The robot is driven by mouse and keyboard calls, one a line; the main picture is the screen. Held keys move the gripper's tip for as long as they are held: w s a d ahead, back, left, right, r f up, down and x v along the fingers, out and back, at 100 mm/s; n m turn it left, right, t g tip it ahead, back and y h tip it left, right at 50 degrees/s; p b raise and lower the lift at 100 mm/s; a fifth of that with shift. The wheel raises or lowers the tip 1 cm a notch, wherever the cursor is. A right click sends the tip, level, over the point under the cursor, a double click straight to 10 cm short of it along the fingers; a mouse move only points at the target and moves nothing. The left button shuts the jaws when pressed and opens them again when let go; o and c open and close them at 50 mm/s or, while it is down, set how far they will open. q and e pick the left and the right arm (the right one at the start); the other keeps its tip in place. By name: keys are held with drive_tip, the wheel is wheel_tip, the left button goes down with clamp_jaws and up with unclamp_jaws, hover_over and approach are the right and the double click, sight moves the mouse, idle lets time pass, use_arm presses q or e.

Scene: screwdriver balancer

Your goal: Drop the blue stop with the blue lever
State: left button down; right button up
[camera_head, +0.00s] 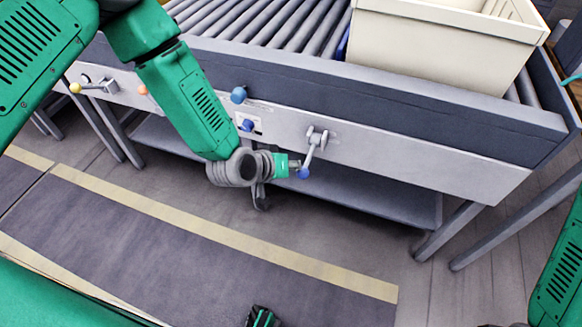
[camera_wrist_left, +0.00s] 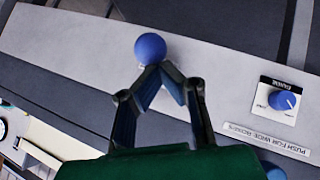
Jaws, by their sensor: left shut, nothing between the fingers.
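The blue lever (camera_head: 317,141) is a grey arm on the conveyor's front panel, hanging down to a blue ball (camera_head: 303,173). My left gripper (camera_head: 294,164) is shut and empty, with its fingertips right at the ball. In the left wrist view the blue ball (camera_wrist_left: 150,47) is just beyond the closed fingertips (camera_wrist_left: 162,72); I cannot tell whether they touch. A narrow blue piece (camera_head: 343,45), possibly the blue stop, shows between the rollers beside the cream box (camera_head: 440,50), which hides part of it.
A blue dial (camera_head: 247,125) and a blue round button (camera_head: 239,95) are on the panel to the left. A yellow-tipped lever (camera_head: 77,87) and an orange knob (camera_head: 142,90) are farther left. A grey shelf (camera_head: 370,190) runs under the conveyor. The floor in front is clear.

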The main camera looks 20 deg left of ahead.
use_arm(q)
wheel_tip(320, 180, down, 8)
drive_tip(key=m+t+h+b, duration=0.1)
drive_tip(key=t+b, duration=0.4)
drive_tip(key=b, duration=0.3)
drive_tip(key=shift+w+d+t, duration=0.25)
drive_tip(key=shift+d+t, duration=0.05)
drive_tip(key=shift+d, duration=0.05)
use_arm(e)
wheel_tip(320, 180, down, 9)
drive_tip(key=shift+d+f, duration=0.2)
drive_tip(key=shift+d, duration=0.15)
use_arm(q)
drive_tip(key=shift+a+f, duration=0.15)
drive_tip(key=shift+a, duration=0.05)
use_arm(e)
drive_tip(key=shift+a, duration=0.15)
drive_tip(key=shift+r, duration=0.1)
